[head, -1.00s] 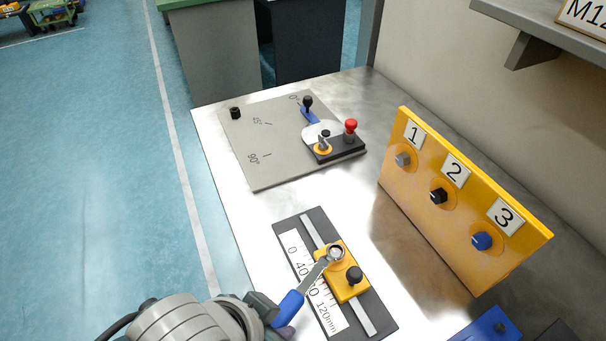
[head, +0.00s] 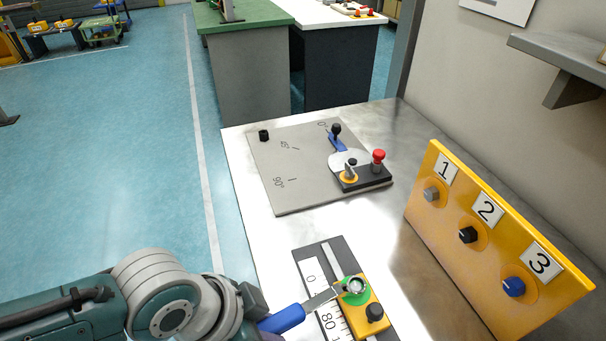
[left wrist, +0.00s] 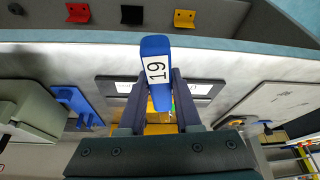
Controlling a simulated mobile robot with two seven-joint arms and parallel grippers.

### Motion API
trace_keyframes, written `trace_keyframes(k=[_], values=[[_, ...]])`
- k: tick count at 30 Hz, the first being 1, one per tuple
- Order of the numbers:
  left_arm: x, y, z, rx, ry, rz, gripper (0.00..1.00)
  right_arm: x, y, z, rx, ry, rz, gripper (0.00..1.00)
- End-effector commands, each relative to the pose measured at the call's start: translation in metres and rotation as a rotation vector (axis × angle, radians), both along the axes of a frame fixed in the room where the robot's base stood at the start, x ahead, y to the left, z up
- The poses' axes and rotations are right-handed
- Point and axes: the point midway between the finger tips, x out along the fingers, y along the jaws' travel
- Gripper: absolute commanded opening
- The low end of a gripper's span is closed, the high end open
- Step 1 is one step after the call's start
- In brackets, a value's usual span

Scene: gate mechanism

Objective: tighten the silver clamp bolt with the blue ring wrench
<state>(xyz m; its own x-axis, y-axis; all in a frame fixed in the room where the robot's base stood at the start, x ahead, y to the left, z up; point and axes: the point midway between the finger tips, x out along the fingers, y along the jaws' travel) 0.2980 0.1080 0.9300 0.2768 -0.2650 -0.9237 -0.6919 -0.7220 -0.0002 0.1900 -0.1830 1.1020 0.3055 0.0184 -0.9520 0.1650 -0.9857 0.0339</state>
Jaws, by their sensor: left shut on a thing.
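The blue ring wrench (head: 283,319) has a blue handle and a grey shank ending in a ring. Its ring sits around the silver clamp bolt (head: 355,285) on the yellow slider block (head: 353,306). A green disc (head: 347,298) shows around the bolt under the ring. My left gripper (head: 262,312) is shut on the handle, left of the block. In the left wrist view the handle (left wrist: 156,47), labelled 19, stands between the two fingers (left wrist: 158,98); the bolt is hidden there. My right gripper is not in view.
A black knob (head: 374,312) stands on the block beside the bolt. The block rides on a plate with a millimetre scale (head: 312,272). Behind is a grey angle plate (head: 270,180) with a lever and red knob (head: 378,156). A yellow numbered panel (head: 455,235) stands at right.

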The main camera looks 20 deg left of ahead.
Motion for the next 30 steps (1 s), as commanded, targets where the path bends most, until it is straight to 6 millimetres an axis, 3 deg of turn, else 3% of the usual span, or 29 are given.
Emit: trace_keyframes(k=[11,23,30], values=[[0.001,-0.001,0.013,-0.003,-0.004,0.001,0.0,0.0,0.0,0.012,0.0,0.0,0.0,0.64],[0.001,-0.001,0.061,-0.003,-0.004,0.001,0.0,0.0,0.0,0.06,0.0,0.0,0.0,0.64],[0.001,-0.001,0.06,-0.003,-0.004,0.001,0.0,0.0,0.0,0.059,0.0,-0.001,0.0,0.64]])
